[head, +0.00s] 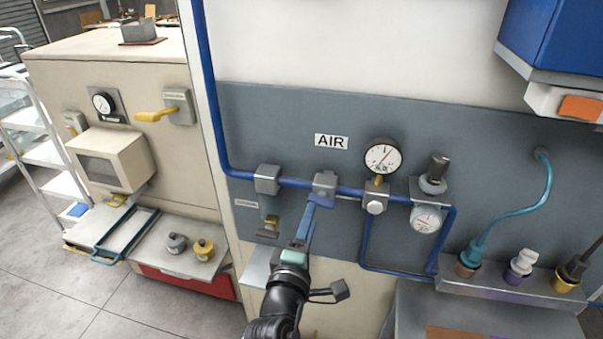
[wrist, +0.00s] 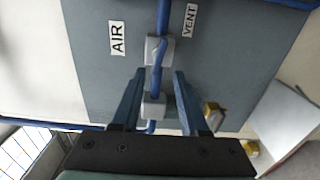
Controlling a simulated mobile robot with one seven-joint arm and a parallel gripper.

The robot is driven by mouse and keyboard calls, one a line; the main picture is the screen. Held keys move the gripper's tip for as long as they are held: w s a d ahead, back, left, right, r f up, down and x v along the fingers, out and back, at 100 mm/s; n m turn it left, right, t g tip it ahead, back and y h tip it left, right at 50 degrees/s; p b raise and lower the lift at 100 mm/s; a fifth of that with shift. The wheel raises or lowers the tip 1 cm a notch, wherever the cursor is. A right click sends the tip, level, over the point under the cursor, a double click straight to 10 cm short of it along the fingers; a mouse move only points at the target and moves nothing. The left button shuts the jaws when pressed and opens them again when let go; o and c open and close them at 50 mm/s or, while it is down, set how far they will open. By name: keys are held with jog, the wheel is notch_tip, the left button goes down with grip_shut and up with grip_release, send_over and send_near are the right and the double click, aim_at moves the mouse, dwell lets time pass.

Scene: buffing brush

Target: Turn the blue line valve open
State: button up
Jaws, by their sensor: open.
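The blue line valve is a grey block (head: 325,182) on the blue pipe below the AIR label; in the wrist view the block (wrist: 151,48) has a blue bar across its front, in line with the pipe. I cannot clearly tell lever from pipe there. My gripper (head: 316,205) reaches up in front of the valve and hides part of it in the head view. In the wrist view my gripper (wrist: 160,74) is open, its fingers on either side of the blue bar with gaps. Contact is not visible.
A second grey block (head: 267,178) sits left on the pipe. Gauges (head: 383,157) and a regulator (head: 433,178) stand to the right. A VENT label (wrist: 190,20) is near the valve. A shelf with several coloured fittings (head: 510,287) juts out lower right.

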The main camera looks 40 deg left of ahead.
aim_at(320, 206)
jog(key=v, duration=0.8)
jog(key=shift+d, duration=0.2)
jog(key=o, duration=0.5)
jog(key=shift+m, duration=0.4)
jog(key=shift+o, duration=1.1)
jog(key=shift+d+f+m+b, duration=0.1)
jog(key=shift+m+b, duration=0.35)
jog(key=shift+m, duration=0.25)
jog(key=shift+o, duration=0.9)
jog(key=shift+d+m+b, duration=0.1)
jog(key=shift+m+b, duration=0.3)
jog(key=shift+m, duration=0.8)
jog(key=w+a+m, duration=0.2)
jog(key=w+m, duration=0.1)
jog(key=m, duration=0.2)
jog(key=w+a+m, duration=0.2)
jog(key=w+m, duration=0.2)
jog(key=m, duration=0.1)
jog(key=w+a+m, duration=0.2)
jog(key=w+m, duration=0.2)
jog(key=m, duration=0.1)
jog(key=shift+m, duration=0.4)
jog(key=shift+s, duration=0.1)
